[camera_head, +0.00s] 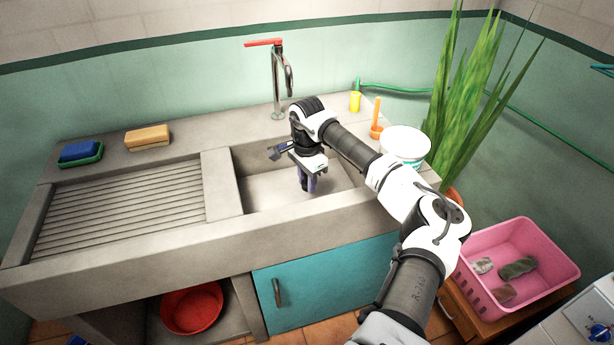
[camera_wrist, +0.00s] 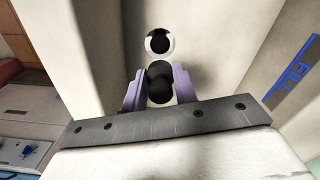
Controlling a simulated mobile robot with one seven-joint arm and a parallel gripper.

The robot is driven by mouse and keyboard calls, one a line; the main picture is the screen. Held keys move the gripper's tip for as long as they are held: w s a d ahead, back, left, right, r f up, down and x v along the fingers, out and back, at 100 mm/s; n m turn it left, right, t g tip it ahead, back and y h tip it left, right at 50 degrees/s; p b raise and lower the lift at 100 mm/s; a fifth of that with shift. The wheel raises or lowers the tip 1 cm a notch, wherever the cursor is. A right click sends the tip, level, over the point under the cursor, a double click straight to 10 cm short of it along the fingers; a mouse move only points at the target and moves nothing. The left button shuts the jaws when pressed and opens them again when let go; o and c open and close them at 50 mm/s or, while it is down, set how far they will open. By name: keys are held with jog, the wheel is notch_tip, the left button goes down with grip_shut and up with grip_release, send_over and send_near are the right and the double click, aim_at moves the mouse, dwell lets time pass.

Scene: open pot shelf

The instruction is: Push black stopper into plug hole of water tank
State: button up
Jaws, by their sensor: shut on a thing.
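The grey concrete water tank (camera_head: 262,193) is the sink basin right of the ribbed drainboard. My gripper (camera_head: 308,185) points down inside the basin in the head view. In the wrist view, the purple fingers of my gripper (camera_wrist: 160,90) are shut on the black stopper (camera_wrist: 159,82). The plug hole (camera_wrist: 160,42) is a dark round opening with a pale ring, just beyond the stopper in the wrist view. The stopper appears apart from the hole; its height above the basin floor cannot be told. The stopper and hole are not discernible in the head view.
A tap with a red handle (camera_head: 263,43) stands behind the basin. A white tub (camera_head: 405,148), orange-handled brush (camera_head: 376,120) and yellow cup (camera_head: 355,102) stand to the right. The basin walls surround my gripper closely.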

jog(key=shift+f+b, duration=1.55)
jog(key=shift+f, duration=2)
jog(key=shift+f+b, duration=1.35)
jog(key=shift+f, duration=0.6)
jog(key=shift+s+f, duration=0.15)
